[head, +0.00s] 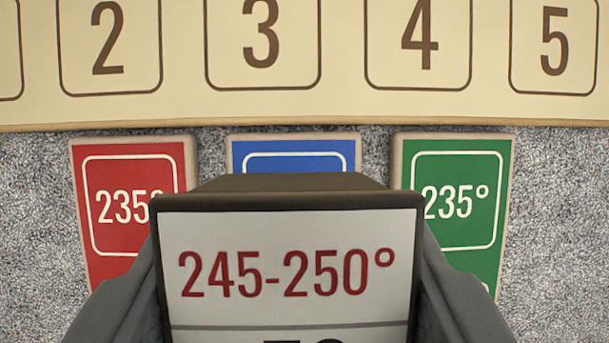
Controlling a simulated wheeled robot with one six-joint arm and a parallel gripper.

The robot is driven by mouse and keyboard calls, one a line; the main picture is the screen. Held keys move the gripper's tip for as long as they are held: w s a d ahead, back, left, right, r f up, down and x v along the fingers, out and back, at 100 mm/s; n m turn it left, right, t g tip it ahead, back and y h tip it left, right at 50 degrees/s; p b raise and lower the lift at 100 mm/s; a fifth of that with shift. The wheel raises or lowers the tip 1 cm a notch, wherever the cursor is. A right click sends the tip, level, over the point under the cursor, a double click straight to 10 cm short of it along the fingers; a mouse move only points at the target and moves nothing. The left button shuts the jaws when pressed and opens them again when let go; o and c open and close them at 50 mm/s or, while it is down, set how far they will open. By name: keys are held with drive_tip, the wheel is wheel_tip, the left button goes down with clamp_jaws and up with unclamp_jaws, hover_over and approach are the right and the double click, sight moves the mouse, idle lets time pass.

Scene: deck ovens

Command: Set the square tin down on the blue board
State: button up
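The square tin (290,230), dark-topped with a white label reading "245-250°", fills the lower middle of the view. My gripper (290,275) has one dark grey finger against each side of it and is shut on it. The blue board (294,150) lies beyond the tin, with only its far strip and part of a white outline showing. The tin hides the rest of the board, and I cannot tell how high the tin is above it.
A red board (120,170) marked 235° lies left of the blue one, and a green board (460,210) marked 235° lies right. A cream strip (190,105) with numbered squares runs across the far side. Speckled grey surface shows between the boards and at both sides.

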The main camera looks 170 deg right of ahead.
sight(294, 229)
drive_tip(key=shift+f, duration=2.9)
drive_tip(key=shift+f, duration=0.1)
drive_tip(key=o, duration=1.1)
drive_tip(key=v, duration=1.2)
